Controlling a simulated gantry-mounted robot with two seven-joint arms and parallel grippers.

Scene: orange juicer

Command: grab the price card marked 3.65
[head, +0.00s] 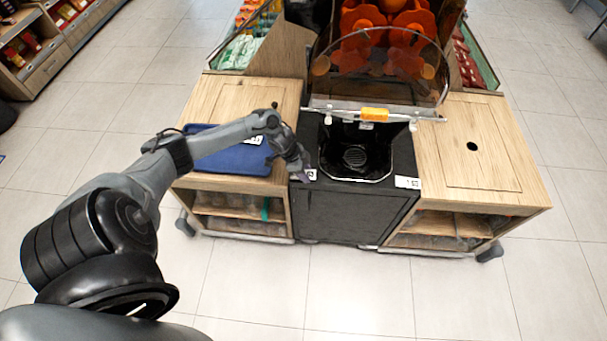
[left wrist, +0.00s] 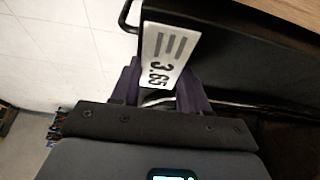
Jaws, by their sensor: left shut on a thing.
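The price card marked 3.65 (left wrist: 165,52) is white with dark print and shows in the left wrist view, standing between the fingers of my left gripper (left wrist: 160,90). The gripper is shut on the card. In the head view my left gripper (head: 303,172) is at the front left edge of the black juicer cabinet (head: 340,215). Only a small bit of the card (head: 311,174) shows there. I cannot tell whether the card still touches the cabinet. My right gripper is not in view.
A blue tray (head: 225,160) lies on the left wooden counter (head: 215,100), under my left arm. Another price card (head: 407,182) sits at the cabinet's front right edge. The orange juicer (head: 385,50) stands behind the black basin (head: 355,158).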

